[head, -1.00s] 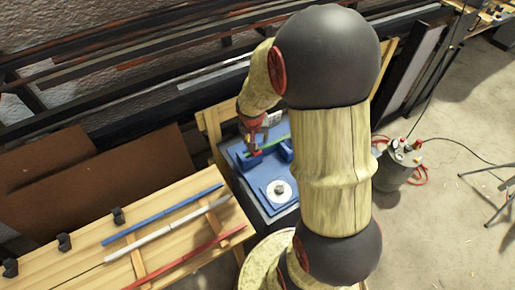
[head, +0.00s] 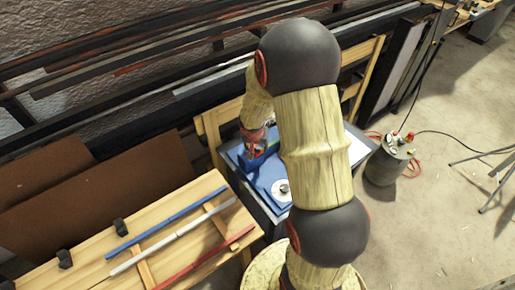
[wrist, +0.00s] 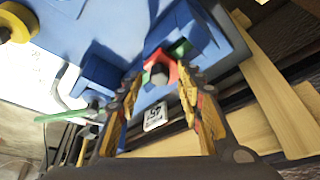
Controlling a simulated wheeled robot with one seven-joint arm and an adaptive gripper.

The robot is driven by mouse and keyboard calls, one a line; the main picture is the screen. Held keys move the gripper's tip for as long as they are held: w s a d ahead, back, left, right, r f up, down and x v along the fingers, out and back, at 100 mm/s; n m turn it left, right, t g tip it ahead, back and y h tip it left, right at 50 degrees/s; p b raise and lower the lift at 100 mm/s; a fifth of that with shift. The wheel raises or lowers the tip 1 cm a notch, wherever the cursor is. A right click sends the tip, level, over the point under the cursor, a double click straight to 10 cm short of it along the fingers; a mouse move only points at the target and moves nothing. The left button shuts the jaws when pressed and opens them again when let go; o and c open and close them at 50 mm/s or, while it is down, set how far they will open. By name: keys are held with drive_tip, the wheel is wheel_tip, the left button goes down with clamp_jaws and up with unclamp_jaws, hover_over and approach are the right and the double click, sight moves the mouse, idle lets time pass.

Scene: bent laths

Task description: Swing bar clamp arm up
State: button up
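The bar clamp's red arm (wrist: 172,72) with a dark end (wrist: 159,74) shows in the wrist view beside a blue block (wrist: 185,32). My gripper (wrist: 159,76) is open, its two fingers on either side of the red part; a gap shows on the left, and I cannot tell whether the right finger touches it. A green lath (wrist: 65,116) runs by a second blue block (wrist: 101,76); green also shows at the first block. In the head view my gripper (head: 256,146) is low over the blue fixture (head: 262,180), and my arm hides part of it.
A wooden bench (head: 90,262) at left holds a blue lath (head: 166,224), a white lath (head: 172,237) and a red lath (head: 205,258). A white disc (head: 276,190) lies on the fixture. A grey canister (head: 388,168) with hoses stands right, with open floor beyond.

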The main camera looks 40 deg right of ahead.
drive_tip(key=shift+c, duration=0.9)
drive_tip(key=c, duration=0.7)
clamp_jaws()
